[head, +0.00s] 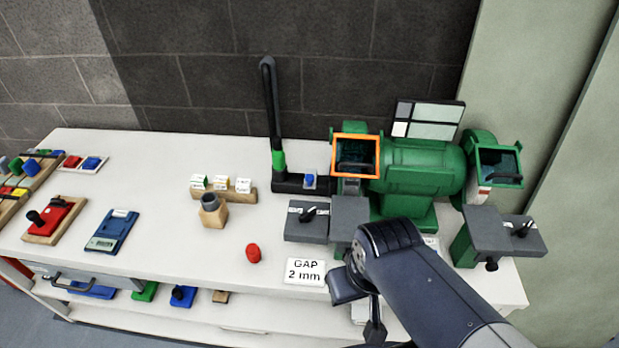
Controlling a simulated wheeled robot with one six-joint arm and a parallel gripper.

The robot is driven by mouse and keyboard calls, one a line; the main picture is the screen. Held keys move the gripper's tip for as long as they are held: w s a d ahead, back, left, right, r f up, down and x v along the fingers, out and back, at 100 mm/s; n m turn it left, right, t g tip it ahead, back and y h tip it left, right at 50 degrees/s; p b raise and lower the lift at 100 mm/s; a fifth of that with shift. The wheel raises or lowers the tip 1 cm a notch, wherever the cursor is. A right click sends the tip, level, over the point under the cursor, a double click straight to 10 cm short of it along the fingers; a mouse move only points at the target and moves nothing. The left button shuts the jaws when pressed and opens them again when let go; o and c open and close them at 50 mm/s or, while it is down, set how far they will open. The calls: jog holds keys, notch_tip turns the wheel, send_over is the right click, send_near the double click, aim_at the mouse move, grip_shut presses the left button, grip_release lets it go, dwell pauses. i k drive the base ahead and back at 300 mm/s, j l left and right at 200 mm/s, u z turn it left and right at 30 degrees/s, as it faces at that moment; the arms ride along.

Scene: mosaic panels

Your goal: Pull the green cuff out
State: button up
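A green cuff (278,161) sits around the lower end of an upright black hose (269,100) at the left of the grinder. Below it the hose meets a dark base piece (292,184) on the bench. My gripper (350,287) is at the bench's front edge, below and to the right of the cuff and well apart from it. My arm hides part of it, and I cannot tell whether its fingers are open or shut.
A green bench grinder (420,170) with grey tool rests stands behind my arm. A "GAP 2 mm" card (305,272), a red cap (253,252) and a wooden holder (213,211) are on the white bench (160,210). Bare bench lies left of the holder.

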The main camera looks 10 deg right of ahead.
aim_at(279, 160)
jog(key=i+j+z, duration=0.1)
jog(key=j+z, duration=0.2)
jog(key=j, duration=0.45)
jog(key=j+z, duration=0.25)
jog(key=j, duration=0.5)
jog(key=i, duration=0.05)
